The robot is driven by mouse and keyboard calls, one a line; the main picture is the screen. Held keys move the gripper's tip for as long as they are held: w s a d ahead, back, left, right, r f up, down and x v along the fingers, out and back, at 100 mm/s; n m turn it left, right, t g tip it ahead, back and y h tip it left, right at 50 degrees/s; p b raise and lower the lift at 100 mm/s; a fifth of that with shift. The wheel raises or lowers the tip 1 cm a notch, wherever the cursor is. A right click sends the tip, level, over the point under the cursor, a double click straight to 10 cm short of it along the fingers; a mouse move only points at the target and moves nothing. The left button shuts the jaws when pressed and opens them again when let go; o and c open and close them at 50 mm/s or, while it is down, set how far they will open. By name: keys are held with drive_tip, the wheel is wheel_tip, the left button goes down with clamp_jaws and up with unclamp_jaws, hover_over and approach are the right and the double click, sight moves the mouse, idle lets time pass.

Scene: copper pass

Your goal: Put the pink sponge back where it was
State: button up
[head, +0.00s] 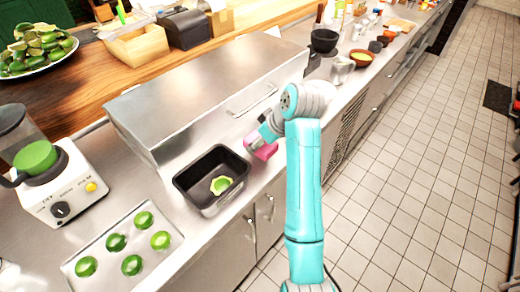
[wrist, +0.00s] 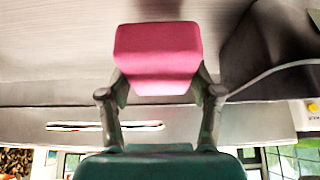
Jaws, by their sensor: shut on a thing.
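The pink sponge (head: 265,150) is between the fingers of my gripper (head: 255,143), over the steel counter just right of a dark pan. In the wrist view the pink sponge (wrist: 158,55) fills the space between both fingertips of my gripper (wrist: 160,85), which are shut on it. My arm partly covers the sponge in the head view. I cannot tell whether the sponge touches the counter.
A dark rectangular pan (head: 188,181) with a green-and-white piece in it stands left of my gripper. A large steel box (head: 200,90) with a handle stands behind. A tray (head: 75,268) of limes and a blender (head: 62,188) are at left. Bowls line the counter beyond.

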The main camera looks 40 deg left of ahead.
sight(261, 150)
drive_tip(key=shift+f, duration=1.75)
drive_tip(key=shift+f, duration=0.2)
drive_tip(key=o, duration=1.1)
drive_tip(key=shift+r, duration=0.1)
